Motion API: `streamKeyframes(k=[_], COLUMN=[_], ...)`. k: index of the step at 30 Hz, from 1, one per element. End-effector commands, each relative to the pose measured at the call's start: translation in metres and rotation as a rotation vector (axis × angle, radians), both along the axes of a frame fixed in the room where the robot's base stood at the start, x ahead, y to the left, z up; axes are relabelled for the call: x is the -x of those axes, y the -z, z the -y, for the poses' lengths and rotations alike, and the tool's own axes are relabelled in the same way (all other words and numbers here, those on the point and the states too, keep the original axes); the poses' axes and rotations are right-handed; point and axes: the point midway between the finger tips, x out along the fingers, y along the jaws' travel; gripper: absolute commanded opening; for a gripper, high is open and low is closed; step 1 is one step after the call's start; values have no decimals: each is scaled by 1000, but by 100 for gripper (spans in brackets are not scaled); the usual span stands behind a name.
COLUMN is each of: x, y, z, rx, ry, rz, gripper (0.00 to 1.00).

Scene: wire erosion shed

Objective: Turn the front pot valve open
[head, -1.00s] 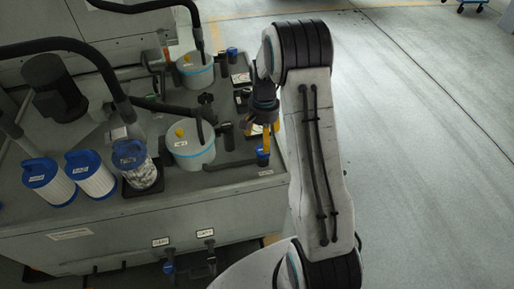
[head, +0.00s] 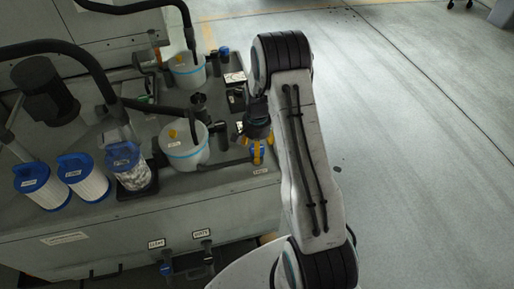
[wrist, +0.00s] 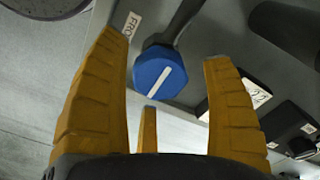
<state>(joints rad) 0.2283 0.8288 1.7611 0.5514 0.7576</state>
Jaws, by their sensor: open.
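The front pot valve's blue knob (wrist: 160,76) shows in the wrist view, with a white line slanting across its face. A grey handle-like pipe runs up from it, beside a partly cut-off label (wrist: 131,25) starting "FRO". My gripper (head: 262,151) has its yellow fingers spread over the knob at the bench's right front corner. The knob lies between the fingers in the wrist view, with visible gaps on both sides; I see no contact. In the head view the fingers mostly hide it. The front white pot (head: 184,150) with a blue band stands to the left.
A second white pot (head: 187,72) stands further back. Several blue-capped filters (head: 83,178) stand on the bench at left. Black hoses (head: 85,52) arch over the bench. Small dark boxes (head: 236,99) sit near my gripper.

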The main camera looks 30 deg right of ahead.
Motion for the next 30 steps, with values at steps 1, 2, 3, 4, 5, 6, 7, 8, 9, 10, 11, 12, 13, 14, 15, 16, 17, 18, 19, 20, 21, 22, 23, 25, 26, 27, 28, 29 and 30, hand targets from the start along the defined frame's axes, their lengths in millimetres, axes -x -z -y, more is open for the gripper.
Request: streamKeyframes(k=[1, 2, 3, 4, 5, 6, 7, 8, 9, 10, 11, 12, 13, 14, 15, 16, 17, 18, 19, 20, 21, 22, 23, 25, 26, 27, 28, 29, 30], x=[0, 0, 0, 0, 0, 0, 0, 0, 0, 0, 0, 0, 0, 0, 0, 0, 0, 0, 0, 0, 0, 0, 0, 0, 0, 0, 0, 0, 0], y=[2, 3, 4, 4, 4, 4, 4, 4, 4, 4, 4, 4, 4, 4, 4, 4, 4, 4, 4, 4, 4, 4, 4, 4, 4, 4, 4, 4, 4], z=[0, 0, 0, 0, 0, 0, 0, 0, 0, 0, 0, 0, 0, 0, 0, 0, 0, 0, 0, 0, 0, 0, 0, 0, 0, 0, 0, 0, 0], rx=[0, 0, 0, 0, 0, 0, 0, 0, 0, 0, 0, 0, 0, 0, 0, 0, 0, 0, 0, 0, 0, 0, 0, 0, 0, 0, 0, 0, 0], ry=[0, 0, 0, 0, 0, 0, 0, 0, 0, 0, 0, 0, 0, 0, 0, 0, 0, -1, -1, -1, -1, -1, -1, -1, -1, -1, -1, -1, -1], rz=[-1, -1, -1, 0, 0, 0, 0, 0, 0, 0, 0, 0, 0, 0, 0, 0, 0, 0, 0, 0, 0, 0, 0, 0, 0, 0, 0, 0, 0], gripper=[75, 75, 75, 75, 75, 75, 75, 75, 75, 75, 75, 75, 72, 69, 66, 63, 60, 57, 54, 51, 48, 45, 42, 36, 34, 30, 27, 25, 21])
